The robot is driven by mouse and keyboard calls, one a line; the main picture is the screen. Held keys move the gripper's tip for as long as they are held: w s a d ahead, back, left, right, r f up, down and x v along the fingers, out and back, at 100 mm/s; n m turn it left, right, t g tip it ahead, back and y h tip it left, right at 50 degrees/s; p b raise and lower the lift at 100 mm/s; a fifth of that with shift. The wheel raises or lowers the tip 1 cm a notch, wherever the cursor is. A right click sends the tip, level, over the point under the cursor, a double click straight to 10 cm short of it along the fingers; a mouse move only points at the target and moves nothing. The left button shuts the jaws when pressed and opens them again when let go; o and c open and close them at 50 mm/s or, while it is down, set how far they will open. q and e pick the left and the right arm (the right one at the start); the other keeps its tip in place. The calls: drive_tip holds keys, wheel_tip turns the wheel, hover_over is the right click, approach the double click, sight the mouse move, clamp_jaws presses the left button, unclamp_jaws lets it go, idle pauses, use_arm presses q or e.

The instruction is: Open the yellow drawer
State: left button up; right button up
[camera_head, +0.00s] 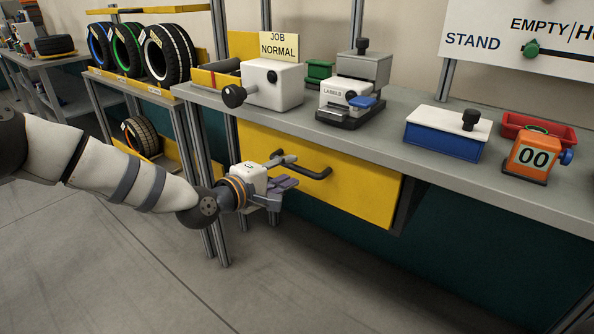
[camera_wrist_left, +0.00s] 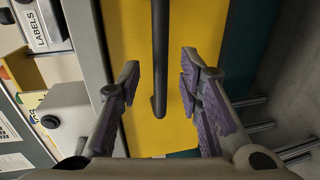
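The yellow drawer (camera_head: 358,191) sits under the grey workbench, its front close under the bench edge, and it looks shut. Its dark bar handle (camera_head: 318,174) runs along the front; in the left wrist view the handle (camera_wrist_left: 159,60) shows as a dark upright bar against the yellow front (camera_wrist_left: 140,135). My left gripper (camera_head: 291,172) is at the left part of the handle. In the wrist view its purple-padded fingers (camera_wrist_left: 160,80) are spread, one on each side of the bar, with gaps on both sides. I cannot tell how deep the bar sits between them. My right gripper is not in view.
The workbench (camera_head: 400,145) holds a white box with a black knob (camera_head: 273,84), a labels device (camera_head: 347,100), a blue-and-white box (camera_head: 446,134) and an orange counter (camera_head: 533,158). A tyre rack (camera_head: 150,80) stands at left. The floor in front is clear.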

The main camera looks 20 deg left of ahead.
sight(293, 168)
use_arm(q)
drive_tip(key=x, duration=0.3)
drive_tip(key=shift+w+d+f, duration=0.1)
drive_tip(key=shift+w+d, duration=0.05)
drive_tip(key=shift+w, duration=0.2)
clamp_jaws()
